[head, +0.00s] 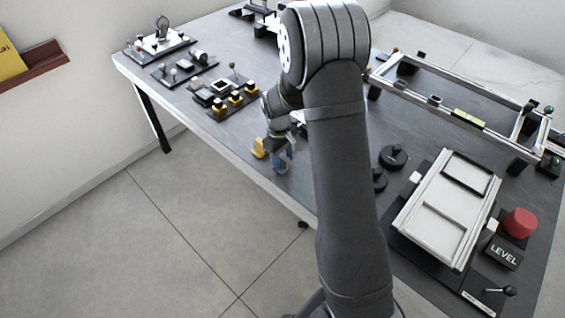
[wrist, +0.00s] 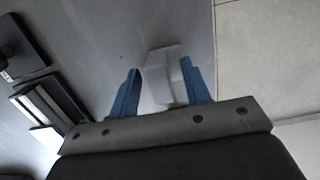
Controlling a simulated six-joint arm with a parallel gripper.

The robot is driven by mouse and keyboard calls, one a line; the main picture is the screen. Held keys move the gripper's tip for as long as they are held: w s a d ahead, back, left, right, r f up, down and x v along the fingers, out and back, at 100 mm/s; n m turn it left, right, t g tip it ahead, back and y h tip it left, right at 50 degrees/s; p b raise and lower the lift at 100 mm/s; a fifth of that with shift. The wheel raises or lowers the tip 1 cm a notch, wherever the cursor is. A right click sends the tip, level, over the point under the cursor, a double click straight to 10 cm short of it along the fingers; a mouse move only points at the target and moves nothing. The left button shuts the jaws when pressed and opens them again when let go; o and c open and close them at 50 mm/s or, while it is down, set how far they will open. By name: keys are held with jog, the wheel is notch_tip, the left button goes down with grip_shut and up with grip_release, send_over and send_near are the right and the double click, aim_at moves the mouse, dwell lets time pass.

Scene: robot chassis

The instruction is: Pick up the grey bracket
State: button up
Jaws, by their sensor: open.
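The light grey bracket (wrist: 162,72) shows in the wrist view as a pale, angular piece near the table edge. My gripper (wrist: 160,92) has two blue fingers, one on each side of the bracket. The fingers are open, and I cannot tell whether either touches it. In the head view my gripper (head: 284,158) is low over the table's left front edge. There the bracket is too small and too covered by the fingers to make out. The bracket's lower part is hidden by the gripper body in the wrist view.
A yellow piece (head: 258,147) is just left of my gripper. Yellow-and-black blocks (head: 235,100) stand farther back. Black round knobs (head: 393,156), a pale tray (head: 447,210) and a red button (head: 520,222) are to the right. The table's edge drops to the floor close by.

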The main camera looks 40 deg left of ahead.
jog(key=shift+c, duration=0.2)
grip_shut()
jog(key=shift+r, duration=0.1)
